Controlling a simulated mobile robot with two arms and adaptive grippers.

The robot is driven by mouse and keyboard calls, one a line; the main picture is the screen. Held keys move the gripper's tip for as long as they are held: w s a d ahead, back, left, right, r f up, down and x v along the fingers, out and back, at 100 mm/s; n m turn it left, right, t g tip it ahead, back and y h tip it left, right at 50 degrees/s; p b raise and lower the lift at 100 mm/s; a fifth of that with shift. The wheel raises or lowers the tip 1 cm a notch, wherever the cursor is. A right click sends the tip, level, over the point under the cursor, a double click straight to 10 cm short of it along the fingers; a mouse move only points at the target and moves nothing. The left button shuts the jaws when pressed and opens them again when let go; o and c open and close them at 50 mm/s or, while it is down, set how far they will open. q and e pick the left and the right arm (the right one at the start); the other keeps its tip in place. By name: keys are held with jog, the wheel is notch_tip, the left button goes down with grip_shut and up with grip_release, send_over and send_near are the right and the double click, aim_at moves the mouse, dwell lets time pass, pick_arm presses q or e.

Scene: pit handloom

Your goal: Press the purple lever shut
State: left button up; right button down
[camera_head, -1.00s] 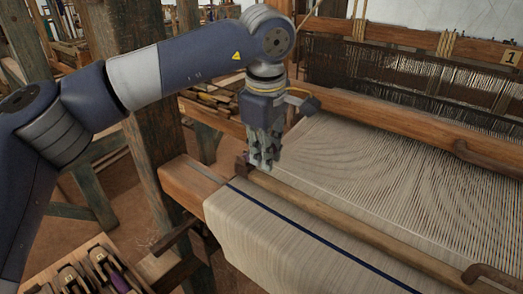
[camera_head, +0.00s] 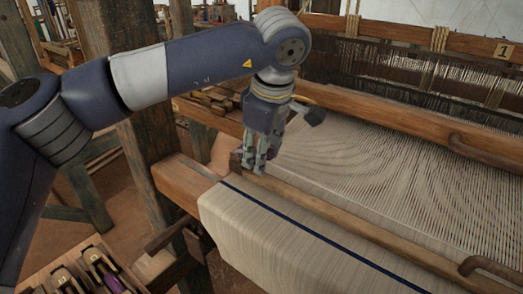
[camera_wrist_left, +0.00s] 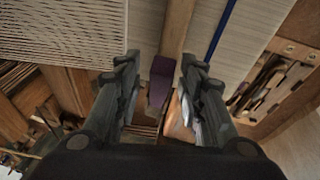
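The purple lever (camera_wrist_left: 160,82) shows in the left wrist view as a dark purple block at the end of a wooden bar (camera_wrist_left: 177,30). It lies between my two left fingers in the picture, with a gap on both sides. In the head view it is mostly hidden, and a small dark piece (camera_head: 235,162) beside the fingers may be part of it. My left gripper (camera_head: 259,166) points down over the bar's left end. It is open and empty, as the left wrist view (camera_wrist_left: 162,75) also shows. I cannot tell its height above the lever. My right gripper is not in view.
Woven cloth (camera_head: 290,250) with a dark blue stripe covers the front of the loom. Stretched warp threads (camera_head: 390,165) lie behind the bar. A thick wooden post (camera_head: 140,110) stands left of my gripper. A tray of wooden shuttles (camera_head: 60,275) is at the lower left.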

pick_arm(q)
jog(key=v, duration=1.2)
jog(key=shift+r, duration=0.1)
